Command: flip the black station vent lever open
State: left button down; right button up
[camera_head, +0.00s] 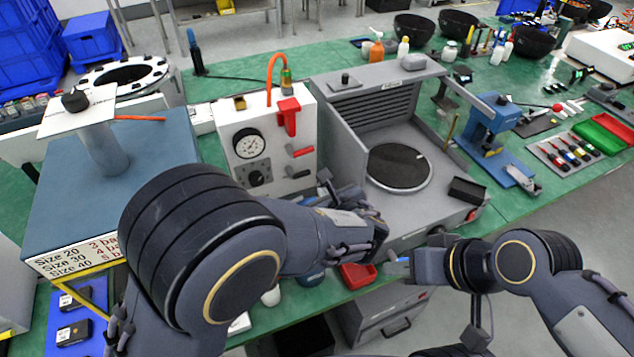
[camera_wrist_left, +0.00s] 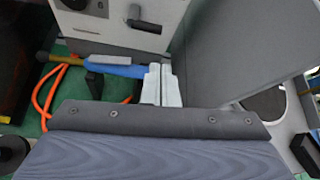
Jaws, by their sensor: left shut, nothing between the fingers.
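The white station box (camera_head: 252,165) stands left of the grey chamber, with a round gauge, a black knob and a red handle (camera_head: 288,116) on its front. Below the red handle are two small levers. In the left wrist view a dark lever (camera_wrist_left: 145,23) sticks out from the white panel, above my fingertips. My left gripper (camera_wrist_left: 161,84) is shut and empty, in front of the box and apart from that lever. In the head view its fingers are mostly hidden by my arm. My right gripper (camera_head: 398,262) is at the bench front; its finger gap is unclear.
The grey chamber (camera_head: 419,197) with its raised side panel stands right of the box. A red tray (camera_head: 358,275) lies at the bench's front edge. An orange hose (camera_wrist_left: 42,95) and a blue-and-grey part (camera_wrist_left: 115,66) lie left of my left fingers.

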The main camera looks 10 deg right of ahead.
pick_arm(q)
jog(key=p+x, duration=0.2)
jog(key=x, duration=0.7)
jog(key=shift+w+f, duration=0.15)
jog(key=shift+w, duration=0.2)
jog(key=shift+a, duration=0.1)
jog(key=n+t+h+b, duration=0.1)
jog(key=n+b, duration=0.1)
jog(key=b, duration=0.8)
jog(key=r+n+h+b, duration=0.1)
jog(key=n+h+b, duration=0.1)
jog(key=b, duration=0.8)
jog(key=a+r+n+t+h+b, duration=0.1)
jog(key=n+h+b, duration=0.1)
jog(key=b, duration=0.8)
jog(key=shift+s+r+t, duration=0.1)
jog(key=shift+r+t, duration=0.1)
jog(key=shift+t, duration=0.1)
jog(key=a+r+n+t+b, duration=0.1)
jog(key=n+b, duration=0.1)
jog(key=b, duration=0.4)
jog(key=a+r+n+t+h+b, duration=0.1)
jog(key=n+b, duration=0.1)
jog(key=b, duration=0.4)
jog(key=a+r+n+t+b, duration=0.1)
jog(key=n+b, duration=0.1)
jog(key=b, duration=0.4)
jog(key=shift+s+r+h, duration=0.1)
jog(key=shift+s+h, duration=0.2)
jog(key=shift+h, duration=0.1)
